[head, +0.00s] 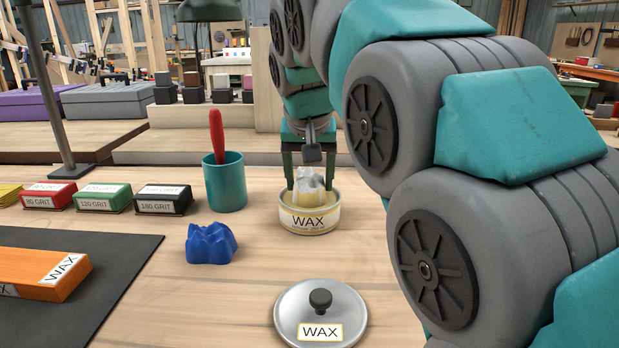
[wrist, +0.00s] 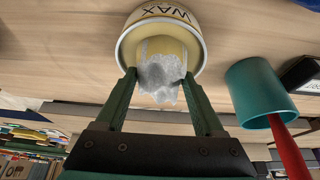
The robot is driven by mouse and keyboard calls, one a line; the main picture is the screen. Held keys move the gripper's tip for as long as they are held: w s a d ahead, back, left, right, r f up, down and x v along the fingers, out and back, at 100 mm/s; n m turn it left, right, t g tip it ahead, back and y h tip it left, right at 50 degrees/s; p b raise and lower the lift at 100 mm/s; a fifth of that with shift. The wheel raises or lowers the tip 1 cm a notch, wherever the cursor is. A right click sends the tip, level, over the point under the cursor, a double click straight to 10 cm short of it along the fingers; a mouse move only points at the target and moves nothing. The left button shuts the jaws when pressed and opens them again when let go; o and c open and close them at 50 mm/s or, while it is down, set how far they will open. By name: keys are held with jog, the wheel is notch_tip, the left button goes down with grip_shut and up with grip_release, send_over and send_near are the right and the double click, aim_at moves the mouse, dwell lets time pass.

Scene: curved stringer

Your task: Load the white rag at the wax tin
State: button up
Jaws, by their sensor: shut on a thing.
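The wax tin (head: 309,217) stands open on the wooden bench, with pale yellow wax inside its rim. My gripper (head: 309,182) points down over the tin and is shut on the white rag (head: 309,186). The crumpled rag is at the tin's mouth, against or just above the wax; I cannot tell if it touches. In the wrist view the rag (wrist: 161,75) sits between the two green fingers, in front of the wax tin (wrist: 190,22). The tin's lid (head: 321,313), with a black knob and a WAX label, lies on the bench nearer the camera.
A teal cup (head: 225,184) with a red-handled tool stands left of the tin. A blue crumpled rag (head: 210,244) lies below it. Red, green and black grit blocks (head: 163,199) line the left. An orange WAX block (head: 45,273) rests on a dark mat (head: 110,285).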

dwell(0.4)
jog(key=shift+r+p, duration=1.2)
jog(key=shift+r, duration=2.3)
